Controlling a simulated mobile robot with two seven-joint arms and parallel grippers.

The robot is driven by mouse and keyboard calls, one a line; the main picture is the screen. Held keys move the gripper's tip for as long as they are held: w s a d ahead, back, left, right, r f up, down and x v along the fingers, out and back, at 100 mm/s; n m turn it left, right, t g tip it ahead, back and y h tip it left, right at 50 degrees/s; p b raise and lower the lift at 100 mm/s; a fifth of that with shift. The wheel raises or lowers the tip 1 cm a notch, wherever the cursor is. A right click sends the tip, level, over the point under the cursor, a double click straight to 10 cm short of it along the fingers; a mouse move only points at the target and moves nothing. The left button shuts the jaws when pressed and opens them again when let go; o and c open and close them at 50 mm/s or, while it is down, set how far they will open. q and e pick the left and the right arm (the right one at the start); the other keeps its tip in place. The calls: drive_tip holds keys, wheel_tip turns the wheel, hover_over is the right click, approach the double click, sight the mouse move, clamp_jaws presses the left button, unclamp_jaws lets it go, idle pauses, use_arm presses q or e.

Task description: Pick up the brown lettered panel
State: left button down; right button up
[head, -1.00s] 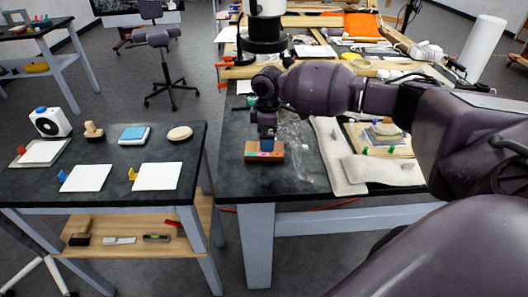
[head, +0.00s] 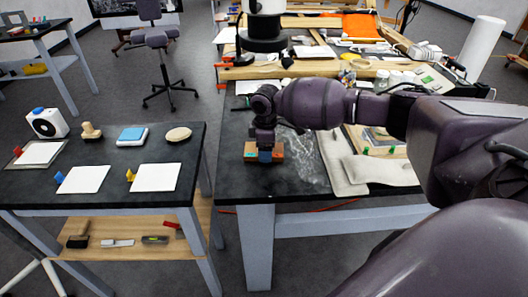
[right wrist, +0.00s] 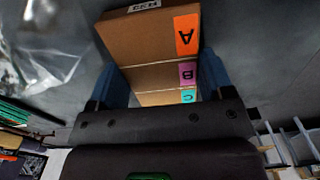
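The brown lettered panel (head: 250,148) lies near the left front corner of the dark workbench in the head view. In the right wrist view the panel (right wrist: 150,40) shows an orange A, a purple B and a cyan C label along its right side, with a white label at the far end. My right gripper (head: 265,155) is down at the panel. Its two blue fingers (right wrist: 162,80) stand on either side of the panel, close to its sides. Whether they press on it cannot be told. My left gripper is not in view.
The workbench (head: 232,185) holds a pale cloth (head: 345,170) right of the panel and crowded tools behind. A separate dark table (head: 110,190) at left carries white cards, a blue-topped block and a round wooden disc. A floor gap separates the tables.

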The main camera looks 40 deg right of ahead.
drive_tip(key=shift+c, duration=0.7)
drive_tip(key=shift+r, duration=0.15)
